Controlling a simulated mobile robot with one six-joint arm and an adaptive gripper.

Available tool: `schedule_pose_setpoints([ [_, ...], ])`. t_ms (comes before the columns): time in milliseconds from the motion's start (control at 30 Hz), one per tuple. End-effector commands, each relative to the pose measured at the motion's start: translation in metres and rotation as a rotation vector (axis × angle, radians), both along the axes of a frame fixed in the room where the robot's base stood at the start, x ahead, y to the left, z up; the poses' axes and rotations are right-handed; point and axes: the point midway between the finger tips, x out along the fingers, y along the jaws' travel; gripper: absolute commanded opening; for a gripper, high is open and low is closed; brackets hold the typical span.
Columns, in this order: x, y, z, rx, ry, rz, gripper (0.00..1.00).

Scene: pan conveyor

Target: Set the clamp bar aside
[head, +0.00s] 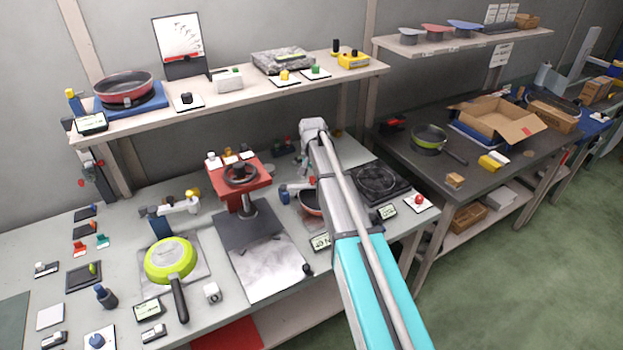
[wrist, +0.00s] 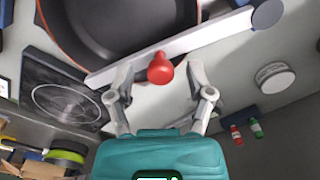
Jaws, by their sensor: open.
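The clamp bar (wrist: 205,39) is a light grey bar with a red knob (wrist: 160,68) near its middle. In the wrist view it runs across the edge of a dark pan (wrist: 125,22) with an orange rim. A dark round end piece (wrist: 266,14) sits at its right end. My gripper (wrist: 158,74) is open, with its fingers on either side of the red knob. I cannot tell whether they touch it. In the head view, my arm hides the bar and most of the pan (head: 308,203).
A black hotplate (head: 378,182) stands right of the pan, and a red press (head: 240,178) stands to its left. A green pan (head: 170,260) lies farther left. A red button box (head: 418,203) is at the bench's right end. A shelf (head: 230,95) hangs above.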

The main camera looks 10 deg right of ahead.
Motion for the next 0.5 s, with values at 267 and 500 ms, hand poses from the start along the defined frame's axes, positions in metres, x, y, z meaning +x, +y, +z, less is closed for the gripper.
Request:
schedule_pose_setpoints([
  [267,0.0001,0.0002,0.0002,0.000,0.000,0.000,0.49],
  [500,0.0000,0.0000,0.0002,0.000,0.000,0.000,0.05],
])
